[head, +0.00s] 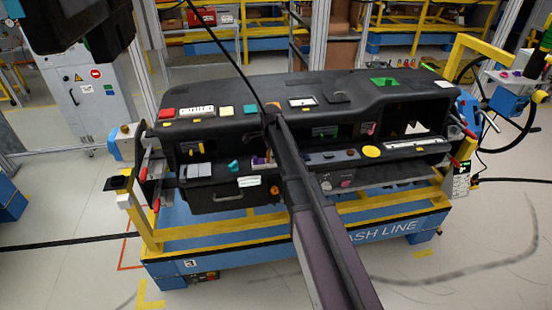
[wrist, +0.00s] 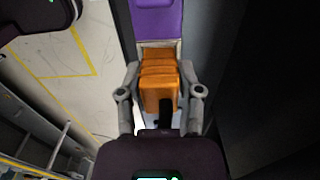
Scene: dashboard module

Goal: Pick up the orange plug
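The orange plug (wrist: 158,82) is a ridged block with a dark strip at its near end. In the wrist view it lies between the two grey fingers of my gripper (wrist: 160,70). The fingertips are close against both sides of the plug; whether they press on it is not clear. In the head view my arm hides my gripper and most of what lies behind it. A small orange patch shows at the arm's far end, but I cannot tell whether it is the plug.
A purple part (wrist: 157,17) lies just beyond the plug, and a dark surface fills the right side of the wrist view. The black dashboard (head: 225,93) carries several coloured parts and rests on a blue and yellow stand (head: 230,237). Open floor surrounds the stand.

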